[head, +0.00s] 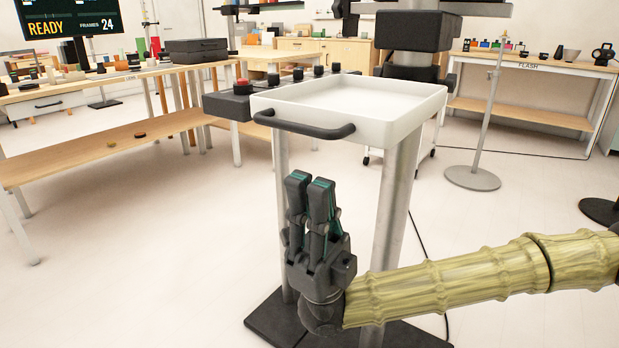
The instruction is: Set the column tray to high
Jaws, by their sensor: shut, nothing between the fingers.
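The column tray (432,103) is a white, shallow, empty tray on two grey metal columns (395,215) over a dark base plate (268,326). A black bar handle (303,127) is fixed to its near side. My gripper (311,178) is in front of the columns, below the handle and apart from it. Its fingers point up and are closed together with nothing between them. My gripper and arm hide part of the columns and base.
A dark control box (228,104) with a red button (242,84) and black knobs adjoins the tray's left side. A wooden bench (95,150) stands left, a FLASH table (535,66) back right. A thin stand (472,178) is to the right. Floor at front left is clear.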

